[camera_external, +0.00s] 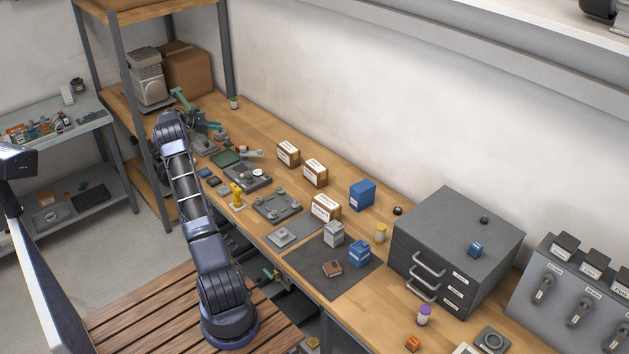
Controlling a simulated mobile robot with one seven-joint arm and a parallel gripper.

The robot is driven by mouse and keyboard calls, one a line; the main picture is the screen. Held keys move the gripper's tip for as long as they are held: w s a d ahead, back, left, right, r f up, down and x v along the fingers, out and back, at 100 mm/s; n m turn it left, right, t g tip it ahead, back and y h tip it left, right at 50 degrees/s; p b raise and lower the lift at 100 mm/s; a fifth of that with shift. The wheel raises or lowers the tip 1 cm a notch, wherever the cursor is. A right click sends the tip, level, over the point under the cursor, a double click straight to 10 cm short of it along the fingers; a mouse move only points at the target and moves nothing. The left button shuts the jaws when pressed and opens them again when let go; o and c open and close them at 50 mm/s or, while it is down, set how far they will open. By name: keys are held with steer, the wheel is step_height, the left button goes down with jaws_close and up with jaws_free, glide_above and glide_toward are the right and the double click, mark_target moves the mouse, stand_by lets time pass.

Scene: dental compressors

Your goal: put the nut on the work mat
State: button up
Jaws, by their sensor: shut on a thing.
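My gripper (205,143) is at the far left part of the bench, at the end of my raised arm. It is small in view and partly mixed in with the dark and teal things around it. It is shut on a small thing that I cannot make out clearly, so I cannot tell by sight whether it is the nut. I see no nut elsewhere that I can identify. The dark grey work mat (305,262) lies flat near the front edge of the bench, well to the right of my gripper. A brown item (332,269) and a blue box (359,254) are on it.
A grey box (334,233) stands at the mat's back edge. A grey drawer cabinet (455,240) stands to its right. Trays with parts (278,205), a yellow piece (237,197) and white-and-brown boxes (315,172) lie between my gripper and the mat. The mat's front left is bare.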

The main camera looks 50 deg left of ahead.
steer(key=shift+w+d+r, duration=0.15)
steer(key=shift+d+r, duration=0.05)
steer(key=shift+r, duration=0.5)
steer(key=w+d+r+m+g+h, duration=0.15)
steer(key=w+d, duration=0.25)
steer(key=d, duration=1)
steer(key=w+d+m+g+h, duration=0.15)
steer(key=w+d, duration=0.25)
steer(key=d, duration=0.9)
steer(key=w+d+m+g+h, duration=0.1)
steer(key=w+d+m+h, duration=0.2)
steer(key=d, duration=1.1)
steer(key=m+g+h, duration=0.2)
steer(key=m+g, duration=0.3)
glide_above(320, 256)
steer(key=f, duration=0.2)
step_height(320, 256, down, 20)
steer(key=shift+r, duration=0.25)
steer(key=shift+f, duration=0.15)
